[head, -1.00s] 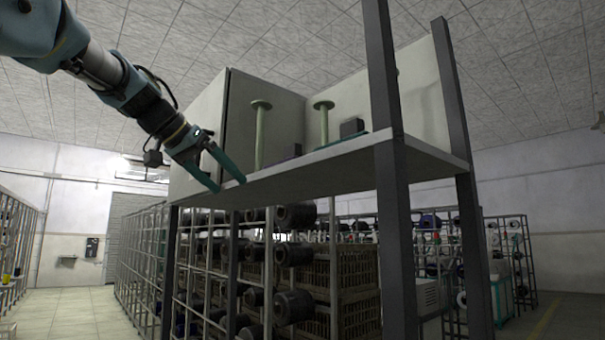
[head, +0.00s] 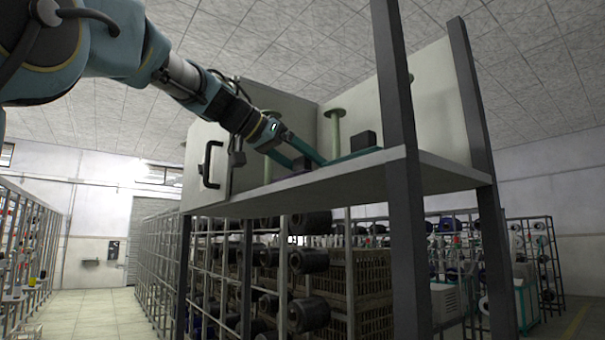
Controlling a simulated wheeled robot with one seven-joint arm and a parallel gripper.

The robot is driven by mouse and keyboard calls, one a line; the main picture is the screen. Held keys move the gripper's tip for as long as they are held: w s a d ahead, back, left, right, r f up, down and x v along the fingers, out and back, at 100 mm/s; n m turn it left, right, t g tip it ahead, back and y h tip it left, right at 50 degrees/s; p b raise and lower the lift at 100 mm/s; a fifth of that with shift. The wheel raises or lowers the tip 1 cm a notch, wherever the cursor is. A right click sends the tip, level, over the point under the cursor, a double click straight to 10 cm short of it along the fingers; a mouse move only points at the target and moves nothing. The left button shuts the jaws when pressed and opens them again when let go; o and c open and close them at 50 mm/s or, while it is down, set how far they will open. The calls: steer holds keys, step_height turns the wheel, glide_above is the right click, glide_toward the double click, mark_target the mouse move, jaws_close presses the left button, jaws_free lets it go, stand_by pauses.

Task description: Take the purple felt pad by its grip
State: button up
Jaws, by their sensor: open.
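The purple felt pad (head: 303,164) lies on the raised shelf (head: 345,182). Only a small dark purple part of it shows, low and seen nearly edge-on. My gripper (head: 309,165) is open and reaches over the shelf from the upper left.
A green flanged post (head: 336,127) stands behind. A cabinet (head: 208,150) with a black handle is at left. Dark shelf uprights (head: 402,190) stand at the right front.

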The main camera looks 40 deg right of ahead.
steer(key=shift+p+x, duration=0.4)
steer(key=shift+x, duration=1)
steer(key=shift+w, duration=0.1)
steer(key=shift+c, duration=0.2)
steer(key=shift+r, duration=0.1)
jaws_close()
